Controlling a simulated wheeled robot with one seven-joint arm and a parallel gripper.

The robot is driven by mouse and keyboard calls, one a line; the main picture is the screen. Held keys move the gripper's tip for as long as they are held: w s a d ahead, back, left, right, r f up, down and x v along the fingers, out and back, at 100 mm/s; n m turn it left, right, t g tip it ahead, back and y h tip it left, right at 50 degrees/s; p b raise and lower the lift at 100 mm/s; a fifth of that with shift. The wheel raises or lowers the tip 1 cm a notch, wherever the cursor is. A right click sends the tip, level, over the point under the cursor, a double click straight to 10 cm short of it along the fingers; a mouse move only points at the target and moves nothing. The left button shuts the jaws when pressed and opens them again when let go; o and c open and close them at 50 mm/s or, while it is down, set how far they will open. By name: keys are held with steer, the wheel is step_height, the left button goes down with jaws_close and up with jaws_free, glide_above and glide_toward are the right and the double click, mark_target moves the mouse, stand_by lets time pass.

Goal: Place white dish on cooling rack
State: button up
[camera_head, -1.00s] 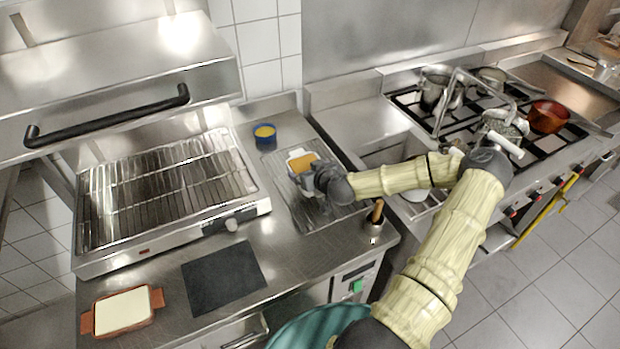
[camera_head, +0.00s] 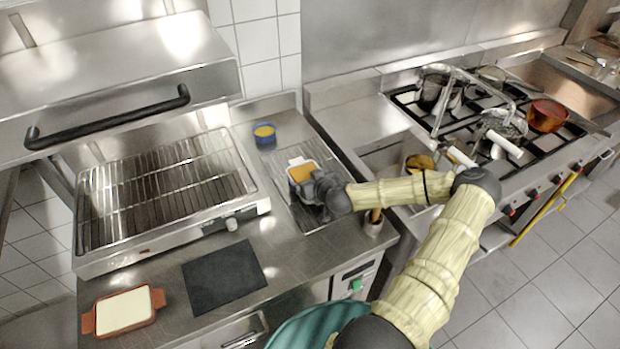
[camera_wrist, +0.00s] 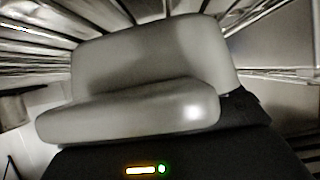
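The white dish (camera_head: 296,161), with orange-yellow contents, is at the far part of the counter, over the wire cooling rack (camera_head: 277,170). My gripper (camera_head: 314,184) is shut on the near right side of the dish. I cannot tell whether the dish touches the rack or is just above it. In the wrist view the pale dish (camera_wrist: 150,60) fills the middle, close against the dark gripper body, and its lip hides the fingertips. Rack bars show blurred behind it.
A blue cup (camera_head: 265,136) stands behind the rack. A grill (camera_head: 160,190) is to the left. A dark slab (camera_head: 223,277) and a terracotta dish (camera_head: 157,299) lie in front. A utensil holder (camera_head: 374,224) stands close by my gripper, right of the rack.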

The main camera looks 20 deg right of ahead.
steer(key=shift+o, duration=0.4)
steer(key=shift+a+r, duration=0.1)
steer(key=shift+a, duration=0.05)
steer(key=b+v, duration=0.2)
steer(key=v, duration=1)
stand_by(0.3)
